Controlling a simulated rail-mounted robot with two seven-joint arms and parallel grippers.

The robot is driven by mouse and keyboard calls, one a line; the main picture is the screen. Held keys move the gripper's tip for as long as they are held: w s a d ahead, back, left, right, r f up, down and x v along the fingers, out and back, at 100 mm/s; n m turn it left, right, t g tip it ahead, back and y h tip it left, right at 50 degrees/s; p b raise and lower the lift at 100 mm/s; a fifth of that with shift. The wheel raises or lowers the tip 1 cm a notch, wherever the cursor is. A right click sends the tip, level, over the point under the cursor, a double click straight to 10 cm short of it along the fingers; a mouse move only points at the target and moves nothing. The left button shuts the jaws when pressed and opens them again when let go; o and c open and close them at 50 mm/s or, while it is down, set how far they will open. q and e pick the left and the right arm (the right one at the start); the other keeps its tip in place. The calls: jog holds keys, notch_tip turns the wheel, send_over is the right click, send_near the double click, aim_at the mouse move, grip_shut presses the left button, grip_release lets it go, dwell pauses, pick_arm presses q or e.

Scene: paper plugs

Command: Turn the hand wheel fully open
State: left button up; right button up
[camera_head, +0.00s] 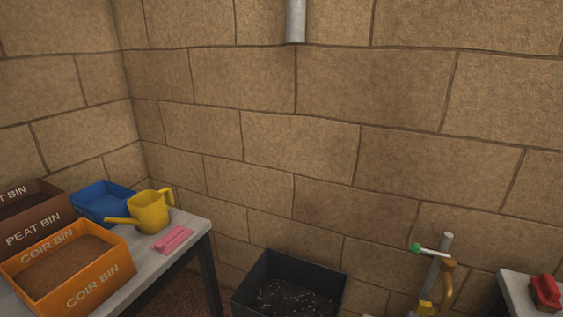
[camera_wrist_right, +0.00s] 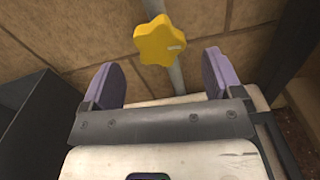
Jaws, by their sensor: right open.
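The hand wheel (camera_wrist_right: 160,41) is a yellow, star-shaped knob with a small pale mark on its right side, mounted on a grey pipe (camera_wrist_right: 176,80) in the right wrist view. In the head view, a yellow part that looks like the same wheel (camera_head: 425,308) shows low on the standpipe, cut by the bottom edge. My right gripper (camera_wrist_right: 162,76) is open, with its two purple fingers apart and nothing between them but the pipe behind. The wheel is beyond the fingertips and appears untouched. My left gripper is in neither view.
A green-tipped lever (camera_head: 417,248) and brass spout (camera_head: 447,283) top the standpipe. A black bin (camera_head: 243,291) stands to its left, a bench with a red brush (camera_head: 545,291) to its right. The left table holds an orange coir bin (camera_head: 118,272) and yellow watering can (camera_head: 149,212).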

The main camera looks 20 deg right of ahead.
aim_at(425, 312)
jog(key=shift+w, duration=0.1)
dwell(0.3)
jog(key=shift+w+d, duration=0.25)
jog(key=shift+x, duration=1.65)
jog(key=shift+s, duration=0.1)
jog(key=shift+c, duration=0.4)
jog(key=shift+c, duration=0.6)
jog(key=c, duration=0.7)
